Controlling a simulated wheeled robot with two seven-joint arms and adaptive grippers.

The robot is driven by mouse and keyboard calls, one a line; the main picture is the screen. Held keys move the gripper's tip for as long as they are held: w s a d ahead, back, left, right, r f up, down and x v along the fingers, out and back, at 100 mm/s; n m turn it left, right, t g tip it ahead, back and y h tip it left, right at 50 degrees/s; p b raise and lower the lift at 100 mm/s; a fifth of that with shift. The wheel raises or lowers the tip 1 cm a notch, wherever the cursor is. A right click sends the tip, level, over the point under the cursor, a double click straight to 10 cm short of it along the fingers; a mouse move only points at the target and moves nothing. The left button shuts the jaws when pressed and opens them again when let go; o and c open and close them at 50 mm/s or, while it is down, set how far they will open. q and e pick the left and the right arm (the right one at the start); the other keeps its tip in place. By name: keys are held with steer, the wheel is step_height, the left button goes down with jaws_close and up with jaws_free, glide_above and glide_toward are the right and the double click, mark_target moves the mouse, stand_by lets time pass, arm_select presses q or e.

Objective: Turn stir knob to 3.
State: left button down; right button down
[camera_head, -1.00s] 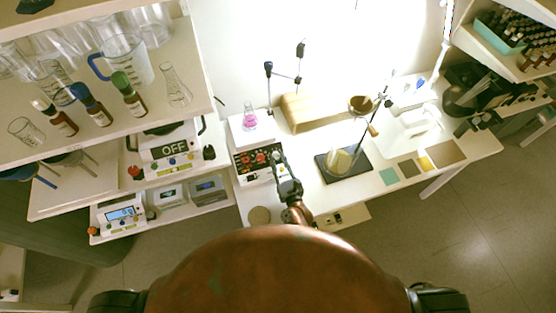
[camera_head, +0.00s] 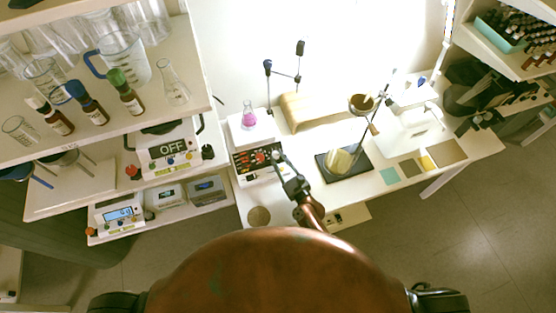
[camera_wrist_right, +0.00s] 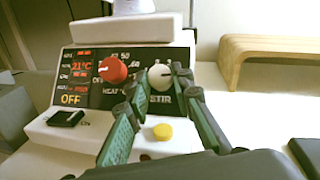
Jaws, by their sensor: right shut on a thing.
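The stir knob (camera_wrist_right: 159,75) is a round cream knob on the hotplate's front panel, above the label "STIR". A short dark mark shows on the right part of its face; I cannot read a number at it. My right gripper (camera_wrist_right: 161,83) is shut on the knob, with one green-padded finger at each side. In the head view, my right gripper (camera_head: 278,158) reaches the right end of the hotplate stirrer's panel (camera_head: 245,163) and hides the knob. The red heat knob (camera_wrist_right: 113,70) is to the left, clear of the fingers. My left gripper is out of view.
A flask with pink liquid (camera_head: 249,117) stands on the hotplate. A yellow button (camera_wrist_right: 163,131) and a dark switch (camera_wrist_right: 66,118) are below the panel. A wooden stand (camera_head: 318,117) is to the right. Shelves with glassware and scales are at the left.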

steer(key=n+g+y, duration=0.1)
steer(key=n+g, duration=0.1)
steer(key=n, duration=0.1)
steer(key=n+y+b, duration=0.1)
steer(key=n, duration=0.1)
steer(key=shift+w+d+g+y, duration=0.15)
steer(key=shift+d+g+y, duration=0.15)
steer(key=shift+g, duration=0.1)
steer(key=n+g, duration=0.2)
steer(key=n, duration=0.1)
steer(key=shift+w+r+n+y+b, duration=0.2)
steer(key=shift+n+y+b, duration=0.1)
steer(key=shift+y+b, duration=0.1)
steer(key=n+g, duration=0.2)
steer(key=n, duration=0.1)
steer(key=shift+r, duration=0.15)
steer(key=shift+w+r+n+g+p, duration=0.15)
steer(key=shift+n+g+p, duration=0.3)
steer(key=shift+n+g, duration=1.15)
steer(key=shift+n, duration=0.4)
steer(key=c, duration=1.7)
jaws_free()
steer(key=shift+d, duration=0.1)
